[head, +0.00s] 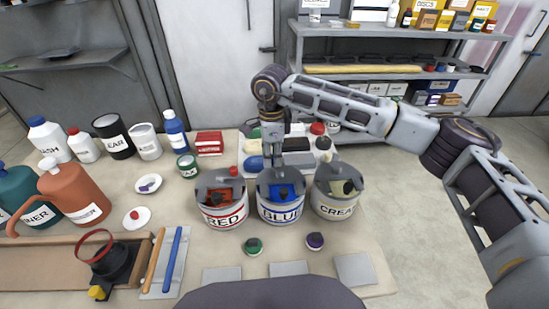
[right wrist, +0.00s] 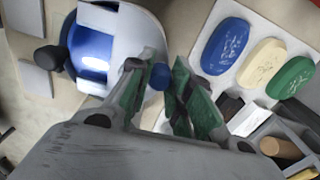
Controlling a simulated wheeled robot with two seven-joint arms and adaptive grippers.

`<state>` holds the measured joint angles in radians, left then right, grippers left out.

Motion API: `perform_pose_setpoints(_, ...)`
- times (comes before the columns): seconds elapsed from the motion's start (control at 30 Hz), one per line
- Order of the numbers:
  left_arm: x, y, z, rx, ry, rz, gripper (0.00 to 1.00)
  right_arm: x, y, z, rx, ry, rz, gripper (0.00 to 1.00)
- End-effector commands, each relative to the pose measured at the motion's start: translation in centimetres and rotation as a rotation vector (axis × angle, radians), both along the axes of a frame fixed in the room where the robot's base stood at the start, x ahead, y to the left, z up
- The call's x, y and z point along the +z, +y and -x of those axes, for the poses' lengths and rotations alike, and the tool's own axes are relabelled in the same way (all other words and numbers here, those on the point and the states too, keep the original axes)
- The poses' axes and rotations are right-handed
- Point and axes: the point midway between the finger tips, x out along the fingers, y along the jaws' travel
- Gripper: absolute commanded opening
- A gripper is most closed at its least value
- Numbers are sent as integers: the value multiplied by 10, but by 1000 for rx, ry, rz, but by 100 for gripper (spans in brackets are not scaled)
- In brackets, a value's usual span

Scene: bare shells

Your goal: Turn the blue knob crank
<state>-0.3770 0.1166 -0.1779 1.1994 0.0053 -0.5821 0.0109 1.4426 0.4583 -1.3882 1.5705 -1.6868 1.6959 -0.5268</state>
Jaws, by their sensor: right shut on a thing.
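The blue can (head: 281,210), labelled BLUE, stands in the middle of a row of three cans on the table. Its top shows a blue opening, also seen in the right wrist view (right wrist: 92,50). My right gripper (head: 271,165) comes down from above at the back of this can. In the right wrist view its green-padded fingers (right wrist: 160,92) are closed around a small blue knob (right wrist: 159,76) at the can's edge. The crank beneath the knob is mostly hidden. My left gripper is not in view.
The red can (head: 222,214) and cream can (head: 337,206) stand close on either side. Colored oval blocks (right wrist: 268,62) lie on a pale tray behind. Bottles, jugs and a brush tray fill the left. Small lidded pots (head: 253,246) sit in front.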

Motion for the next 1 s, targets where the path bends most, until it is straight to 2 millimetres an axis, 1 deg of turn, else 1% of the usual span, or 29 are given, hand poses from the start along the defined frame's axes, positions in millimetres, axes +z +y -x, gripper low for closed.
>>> perform_pose_setpoints(0.1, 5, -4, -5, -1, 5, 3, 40, 1, 3, 1, 60, -4, -3, 0)
perform_pose_setpoints(0.3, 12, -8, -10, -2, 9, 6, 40, 1, 5, 2, 121, -3, -2, 0)
perform_pose_setpoints(0.77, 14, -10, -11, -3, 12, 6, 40, 2, 6, 3, 139, -3, -3, 0)
perform_pose_setpoints(0.8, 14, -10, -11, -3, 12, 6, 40, 2, 6, 3, 138, -3, -3, 21)
perform_pose_setpoints(0.97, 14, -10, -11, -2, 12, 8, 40, 1, 6, 3, 138, -2, -2, 42)
perform_pose_setpoints(1.0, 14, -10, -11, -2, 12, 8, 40, 1, 5, 3, 138, -2, -2, 44)
